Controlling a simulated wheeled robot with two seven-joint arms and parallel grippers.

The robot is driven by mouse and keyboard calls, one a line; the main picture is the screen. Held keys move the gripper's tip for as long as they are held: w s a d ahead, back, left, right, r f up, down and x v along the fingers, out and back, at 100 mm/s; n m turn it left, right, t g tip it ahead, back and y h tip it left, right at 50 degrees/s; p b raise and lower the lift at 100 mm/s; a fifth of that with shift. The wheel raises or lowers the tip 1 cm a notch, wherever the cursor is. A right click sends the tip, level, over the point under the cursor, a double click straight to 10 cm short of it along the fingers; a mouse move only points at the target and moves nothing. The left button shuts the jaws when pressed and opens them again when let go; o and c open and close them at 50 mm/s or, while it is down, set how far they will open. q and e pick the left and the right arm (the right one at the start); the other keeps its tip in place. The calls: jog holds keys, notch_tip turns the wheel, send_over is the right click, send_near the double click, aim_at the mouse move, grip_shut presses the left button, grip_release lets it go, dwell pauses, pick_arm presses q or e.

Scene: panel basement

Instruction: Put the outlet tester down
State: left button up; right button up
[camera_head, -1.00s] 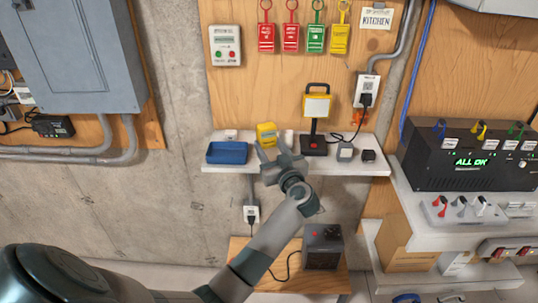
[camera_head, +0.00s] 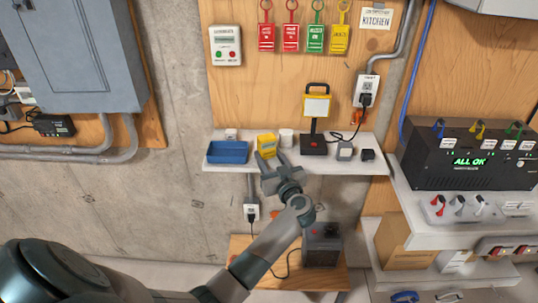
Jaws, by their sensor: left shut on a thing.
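The outlet tester, a small yellow block (camera_head: 267,143), is at the white shelf (camera_head: 225,168), between a blue tray and a white cylinder. My left gripper (camera_head: 267,157) reaches up from below and in front of the shelf and is shut on the tester's lower part. The fingers hide the tester's underside, so I cannot tell for certain whether it touches the shelf. My right gripper is not in view.
The blue tray (camera_head: 228,152) is left of the tester, and the white cylinder (camera_head: 286,138) is close on its right. A work lamp (camera_head: 314,125) and small dark plugs stand further right. A black box with a green display (camera_head: 470,161) sits on the right-hand shelf.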

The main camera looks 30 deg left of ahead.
pick_arm(q)
jog(key=shift+f, duration=0.15)
jog(key=o, duration=1.4)
jog(key=shift+r+b, duration=0.3)
jog(key=shift+r, duration=0.2)
jog(key=b+v, duration=0.3)
jog(key=v, duration=0.9)
jog(key=shift+r, duration=0.15)
